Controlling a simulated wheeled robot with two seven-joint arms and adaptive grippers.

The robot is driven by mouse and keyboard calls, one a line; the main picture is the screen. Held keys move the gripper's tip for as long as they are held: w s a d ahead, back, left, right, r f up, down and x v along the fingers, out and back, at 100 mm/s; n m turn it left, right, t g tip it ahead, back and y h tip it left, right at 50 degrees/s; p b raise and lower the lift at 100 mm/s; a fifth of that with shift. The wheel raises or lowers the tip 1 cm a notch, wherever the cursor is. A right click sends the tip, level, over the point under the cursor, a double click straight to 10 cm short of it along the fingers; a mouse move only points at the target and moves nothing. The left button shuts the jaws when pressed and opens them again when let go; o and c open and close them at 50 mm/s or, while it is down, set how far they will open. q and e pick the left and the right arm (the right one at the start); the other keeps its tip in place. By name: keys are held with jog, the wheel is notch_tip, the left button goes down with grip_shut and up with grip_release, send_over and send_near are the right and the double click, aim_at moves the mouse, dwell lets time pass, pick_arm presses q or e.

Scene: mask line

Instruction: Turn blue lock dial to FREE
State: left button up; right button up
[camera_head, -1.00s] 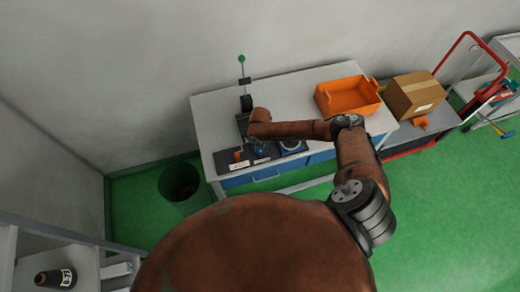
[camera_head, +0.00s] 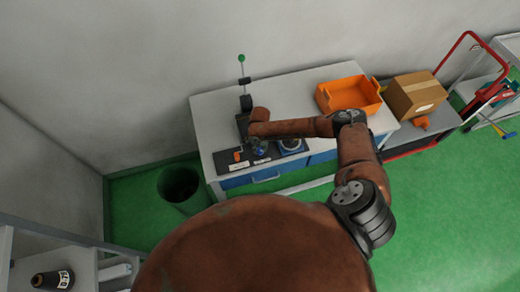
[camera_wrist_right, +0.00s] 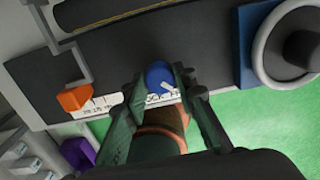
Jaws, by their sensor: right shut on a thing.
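The blue lock dial (camera_wrist_right: 159,74) shows in the right wrist view at the front edge of a dark panel (camera_wrist_right: 120,55). It is a round blue knob with a white mark at its lower right. A white label (camera_wrist_right: 163,98) below it is partly hidden by the fingers, so I cannot read the dial's setting. My right gripper (camera_wrist_right: 160,80) has its green-grey fingers on either side of the dial and is shut on it. In the head view the dial (camera_head: 261,151) is a small blue spot under my right gripper (camera_head: 259,146). My left gripper is out of view.
An orange knob (camera_wrist_right: 73,98) sits left of the dial, and a blue-framed round device (camera_wrist_right: 290,45) sits right. An orange bin (camera_head: 348,95) and a cardboard box (camera_head: 414,95) stand farther right. A dark waste bin (camera_head: 180,184) stands on the green floor by the table (camera_head: 205,115).

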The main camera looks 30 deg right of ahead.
aim_at(260, 150)
dwell(0.3)
jog(key=o, duration=1.2)
jog(key=shift+c, duration=0.2)
notch_tip(260, 150, up, 12)
